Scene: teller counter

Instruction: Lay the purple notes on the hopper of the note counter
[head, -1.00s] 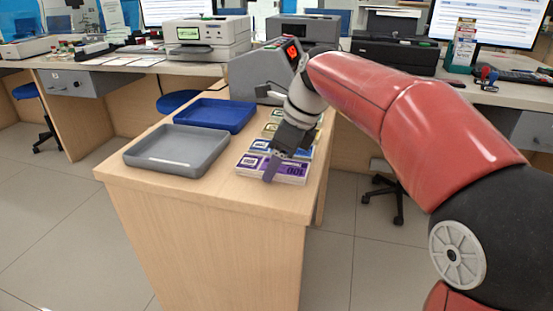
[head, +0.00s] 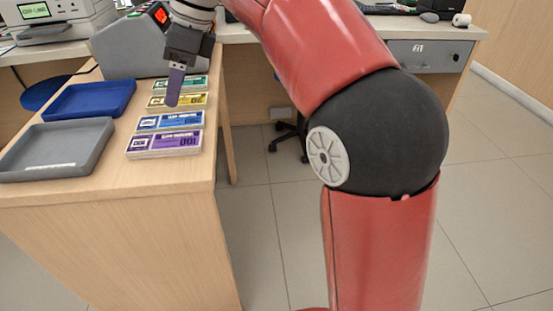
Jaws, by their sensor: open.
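The purple notes (head: 164,143) lie flat on the wooden counter, the nearest bundle in a row. My gripper (head: 174,101) is open and points down, with its visible fingertip in front of the yellow and blue bundles in the picture. It looks raised above the row, and nothing shows in its grip. Its other finger is hidden. A grey machine with a red display (head: 125,47), apparently the note counter, stands behind the row. My wrist partly covers it, and I cannot make out its hopper.
Blue (head: 170,121), yellow (head: 193,99) and green (head: 195,82) bundles lie behind the purple one. A grey tray (head: 96,137) and a blue tray (head: 124,99) sit to the left. The wooden counter's (head: 180,176) right edge is close beside the bundles.

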